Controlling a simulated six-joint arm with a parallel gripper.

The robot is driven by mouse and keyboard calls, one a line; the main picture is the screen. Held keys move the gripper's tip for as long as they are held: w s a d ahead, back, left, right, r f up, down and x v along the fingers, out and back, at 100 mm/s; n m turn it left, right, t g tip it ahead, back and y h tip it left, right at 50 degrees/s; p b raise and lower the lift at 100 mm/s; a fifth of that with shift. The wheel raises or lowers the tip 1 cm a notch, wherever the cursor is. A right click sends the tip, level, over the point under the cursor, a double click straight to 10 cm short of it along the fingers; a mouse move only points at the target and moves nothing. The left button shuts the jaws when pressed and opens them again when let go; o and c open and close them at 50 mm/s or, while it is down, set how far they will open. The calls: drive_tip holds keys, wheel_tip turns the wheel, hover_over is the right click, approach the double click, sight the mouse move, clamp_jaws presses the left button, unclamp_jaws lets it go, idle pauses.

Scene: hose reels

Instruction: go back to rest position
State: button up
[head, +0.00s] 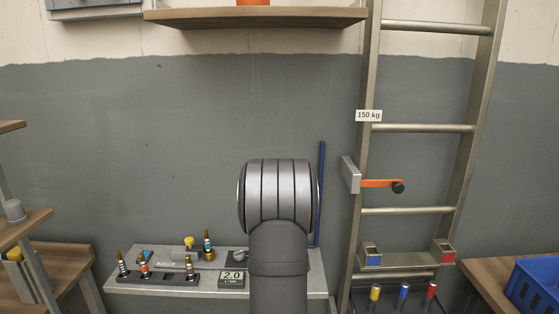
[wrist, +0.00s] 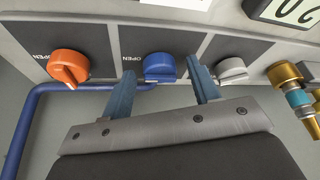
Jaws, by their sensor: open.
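In the wrist view, the two blue-grey fingers of my gripper (wrist: 161,70) are apart, with nothing held between them. A blue knob (wrist: 160,66) shows between the fingertips; I cannot tell whether they touch it. An orange knob (wrist: 68,67) is to the left and a grey knob (wrist: 231,70) is to the right, close by the right finger. "OPEN" is printed beside the orange and blue knobs. In the head view my own arm stands upright in the middle and hides my gripper.
In the head view, a grey bench (head: 309,284) holds several hose fittings and a 2.0 display (head: 231,279). A ladder (head: 367,140) with an orange lever (head: 378,183) stands right. A shelf (head: 290,17) hangs above. A blue crate (head: 535,285) is far right.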

drive_tip(key=shift+n, duration=0.3)
